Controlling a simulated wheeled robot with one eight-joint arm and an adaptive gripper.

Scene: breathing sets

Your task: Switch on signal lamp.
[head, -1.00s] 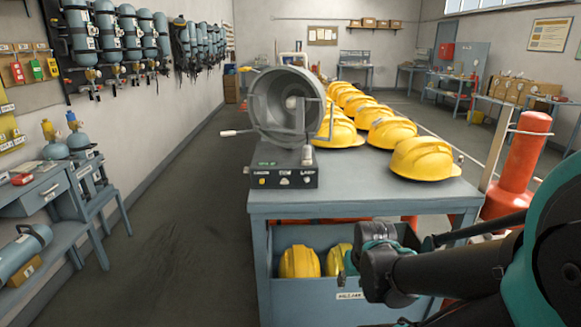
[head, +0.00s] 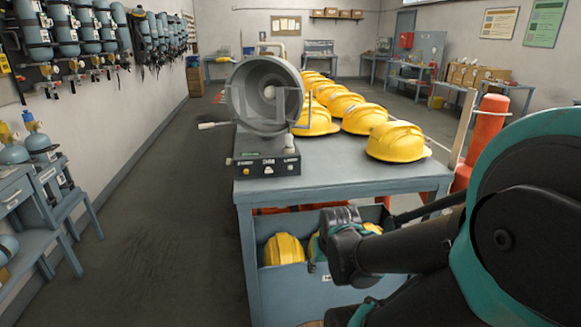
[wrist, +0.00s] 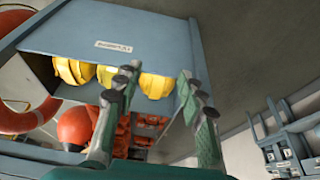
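The signal lamp (head: 266,97) stands on the near left corner of the blue-grey table (head: 340,186). It has a round grey housing with a pale centre and shows no clear glow. A side handle (head: 213,125) sticks out to its left. The control box (head: 267,165) under it carries small knobs, labels and a yellow spot on its front. In the wrist view my gripper (wrist: 160,73) is open and empty, its two fingers apart, pointing toward the bin under the table. In the head view my wrist is right of and below the lamp; the fingertips are not clear there.
Several yellow helmets (head: 396,141) stand on the table right of and behind the lamp. A labelled bin (wrist: 120,35) under the tabletop holds more. A red cylinder (head: 487,128) stands at right. The floor left of the table is clear.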

